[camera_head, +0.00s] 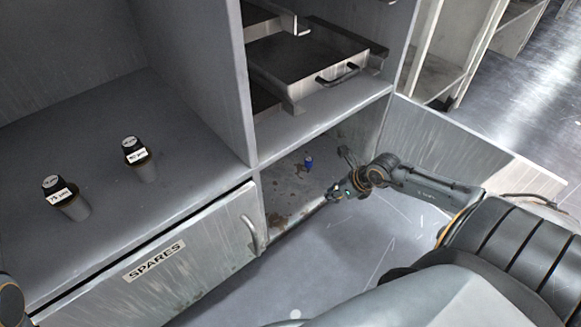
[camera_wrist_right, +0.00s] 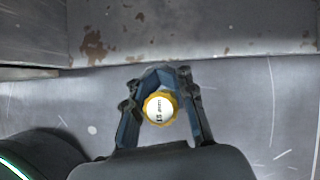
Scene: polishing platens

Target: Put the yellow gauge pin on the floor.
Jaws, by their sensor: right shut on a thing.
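The yellow gauge pin (camera_wrist_right: 160,108) shows from above in the right wrist view, with a yellow rim and a white round label on top. My right gripper (camera_wrist_right: 161,112) is shut on it, one finger on each side. In the head view my right gripper (camera_head: 336,191) is low in front of the open lower compartment; the pin cannot be made out there. The grey scratched floor (camera_head: 345,245) lies beneath the gripper. Whether the pin's lower end touches the floor is hidden. My left gripper is not in view.
A blue-topped pin (camera_head: 308,163) stands inside the rust-stained lower compartment (camera_head: 285,195). Two dark labelled pins, one (camera_head: 66,197) nearer and one (camera_head: 138,158) farther, stand on the left shelf. The SPARES door (camera_head: 200,255) and an open door (camera_head: 455,145) flank the clear floor.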

